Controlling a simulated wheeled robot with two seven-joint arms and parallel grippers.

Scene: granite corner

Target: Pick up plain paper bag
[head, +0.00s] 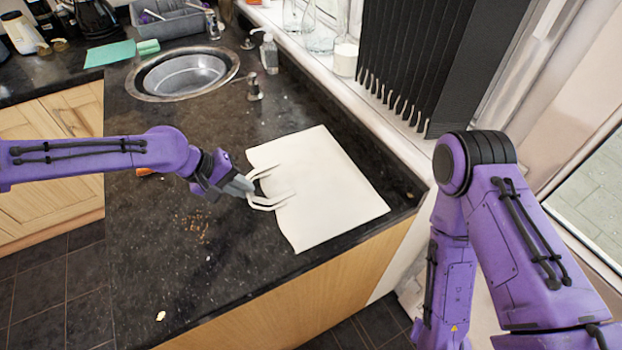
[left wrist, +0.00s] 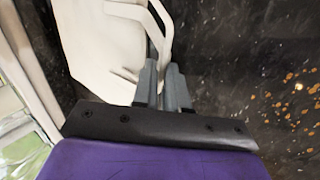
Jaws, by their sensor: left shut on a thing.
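The plain paper bag (head: 325,188) is white and lies flat on the dark granite counter near its right corner. Its two looped handles (head: 268,202) point left, toward my left gripper. My left gripper (head: 248,187) is at the handle side of the bag, shut on a bag handle. In the left wrist view, the grey fingers (left wrist: 166,80) are close together at the white handle, with the bag body (left wrist: 100,45) to the left. The exact contact is partly hidden by the fingers. My right arm stands at the right of the head view; its gripper is out of frame.
A round steel sink (head: 183,75) is set in the counter (head: 215,270) behind. A soap bottle (head: 269,54) stands beside it. A black ribbed panel (head: 425,60) and a windowsill (head: 385,130) border the right side. Crumbs (head: 192,227) lie left of the bag. The front counter is mostly clear.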

